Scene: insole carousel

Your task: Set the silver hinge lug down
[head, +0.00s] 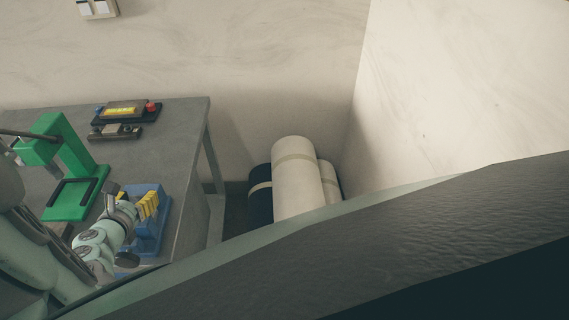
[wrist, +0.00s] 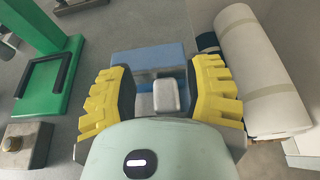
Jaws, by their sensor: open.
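In the wrist view, the silver hinge lug (wrist: 167,94) is a small pale grey block between the yellow fingers of my gripper (wrist: 164,78). The fingers are open, with a gap showing on both sides of the lug. The lug is at a blue fixture (wrist: 147,58); whether it rests fully on it is hard to tell. In the head view, my gripper (head: 138,202) is over the blue fixture (head: 163,222) near the front right of the grey table, and I cannot make out the lug there.
A green press (head: 68,190) stands left of the blue fixture on the grey table (head: 182,150). Control boxes (head: 124,110) sit at the back edge. Pale rolls (head: 297,180) stand on the floor to the right. A grey block with a brass knob (wrist: 22,143) is at lower left.

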